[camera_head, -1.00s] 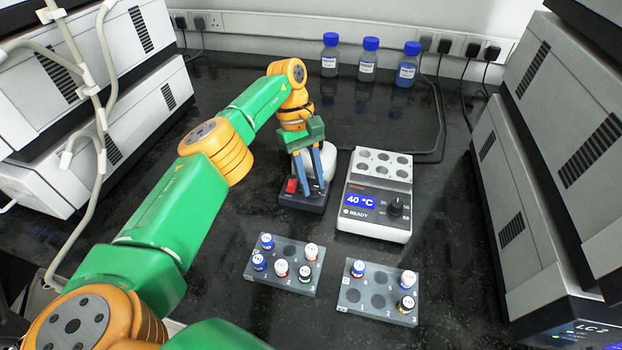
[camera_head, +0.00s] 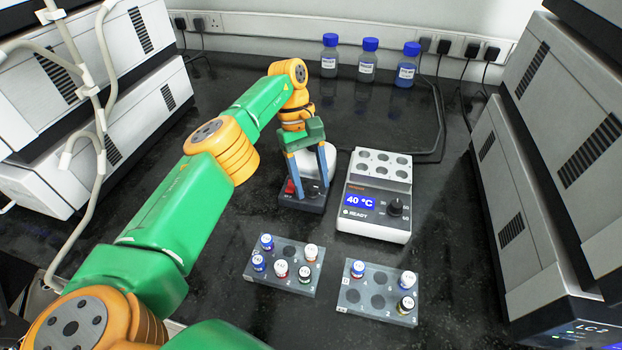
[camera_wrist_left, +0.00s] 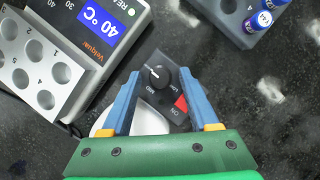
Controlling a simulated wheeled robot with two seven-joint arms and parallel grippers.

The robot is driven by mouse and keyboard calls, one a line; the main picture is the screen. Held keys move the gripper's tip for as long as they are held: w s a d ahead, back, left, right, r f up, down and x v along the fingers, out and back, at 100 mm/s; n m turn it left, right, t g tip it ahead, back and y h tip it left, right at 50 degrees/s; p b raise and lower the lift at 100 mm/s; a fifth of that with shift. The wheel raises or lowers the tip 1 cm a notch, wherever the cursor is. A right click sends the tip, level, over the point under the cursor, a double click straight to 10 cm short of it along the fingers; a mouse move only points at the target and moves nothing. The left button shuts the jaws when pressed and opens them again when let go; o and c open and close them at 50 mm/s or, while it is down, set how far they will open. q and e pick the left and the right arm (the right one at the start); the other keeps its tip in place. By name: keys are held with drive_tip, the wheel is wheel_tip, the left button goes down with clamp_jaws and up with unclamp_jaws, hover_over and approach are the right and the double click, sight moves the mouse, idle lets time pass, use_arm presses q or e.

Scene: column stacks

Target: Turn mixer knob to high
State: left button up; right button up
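The mixer (camera_head: 302,203) is a small dark box with a white rounded top (camera_head: 327,162) and a red ON switch (camera_head: 290,187). In the left wrist view its black knob (camera_wrist_left: 158,77) has labels reading LOW and MID beside it. A pale mark shows on the knob, but I cannot tell which setting it points at. My left gripper (camera_head: 311,187) points down over the mixer, its two blue fingers apart. In the left wrist view the fingers (camera_wrist_left: 160,74) stand on either side of the knob with gaps. My right gripper is not in view.
A heater block (camera_head: 376,220) reading 40 °C, with its own knob (camera_head: 395,207), stands close right of the mixer. Two vial racks (camera_head: 250,272) (camera_head: 345,305) lie in front. Several blue-capped bottles (camera_head: 367,68) stand behind. Grey instruments flank the bench.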

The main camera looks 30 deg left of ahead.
sight(312, 185)
use_arm(q)
wheel_tip(312, 185, up, 3)
drive_tip(key=shift+r, duration=0.2)
drive_tip(key=shift+s+d+r, duration=0.15)
drive_tip(key=s+d+r+b, duration=0.2)
drive_tip(key=s+d+r, duration=0.4)
drive_tip(key=s+r, duration=0.3)
drive_tip(key=s, duration=0.3)
drive_tip(key=shift+s+r, duration=0.2)
